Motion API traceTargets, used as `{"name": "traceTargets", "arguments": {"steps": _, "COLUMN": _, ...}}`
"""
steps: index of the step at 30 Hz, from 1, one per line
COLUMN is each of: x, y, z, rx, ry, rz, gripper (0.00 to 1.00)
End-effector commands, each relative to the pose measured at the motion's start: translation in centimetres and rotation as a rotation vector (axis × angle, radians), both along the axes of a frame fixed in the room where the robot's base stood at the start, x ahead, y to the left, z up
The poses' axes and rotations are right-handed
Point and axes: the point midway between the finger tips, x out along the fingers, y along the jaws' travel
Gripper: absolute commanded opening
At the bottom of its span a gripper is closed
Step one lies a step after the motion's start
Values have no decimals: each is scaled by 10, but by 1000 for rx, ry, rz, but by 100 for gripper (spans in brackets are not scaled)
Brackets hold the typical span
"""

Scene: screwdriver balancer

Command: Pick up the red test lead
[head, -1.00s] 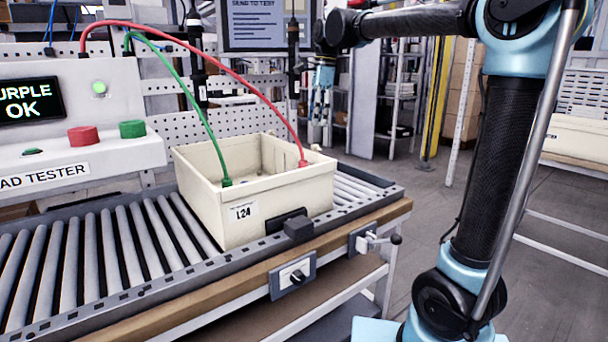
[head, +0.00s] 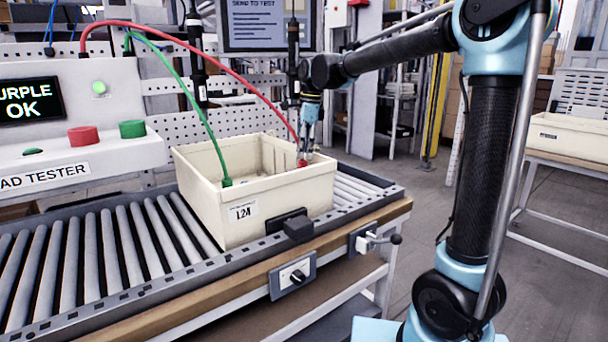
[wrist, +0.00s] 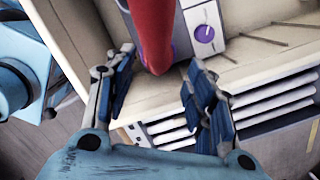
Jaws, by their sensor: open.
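The red test lead (head: 200,46) arcs from the top of the tester to the right end of the cream bin (head: 275,200). Its red end stands by the bin's right wall and shows large in the wrist view (wrist: 152,35). My gripper (head: 303,160) is at that end, above the bin's right side. In the wrist view its two blue-padded fingers (wrist: 158,88) are open, with the lead's end between and just beyond them. I cannot tell whether either finger touches it. A green lead (head: 190,100) runs to the bin's front left corner.
The bin sits on a roller conveyor (head: 110,250). The tester (head: 80,120) with red and green buttons stands at left, its display reading "PURPLE OK" in part. A box with a purple knob (wrist: 205,33) lies inside the bin. A screen (head: 268,22) hangs behind.

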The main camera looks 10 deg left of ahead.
Motion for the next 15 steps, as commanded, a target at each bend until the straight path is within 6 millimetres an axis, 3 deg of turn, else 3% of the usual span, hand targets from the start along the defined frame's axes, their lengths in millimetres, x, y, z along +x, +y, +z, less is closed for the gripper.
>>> {"name": "traceTargets", "arguments": {"steps": 5, "x": 0, "y": 1, "z": -9, "rx": 0, "ry": 0, "rz": 0, "gripper": 50}}
{"name": "traceTargets", "arguments": {"steps": 15, "x": -3, "y": 5, "z": -50, "rx": 0, "ry": 0, "rz": 0, "gripper": 50}}
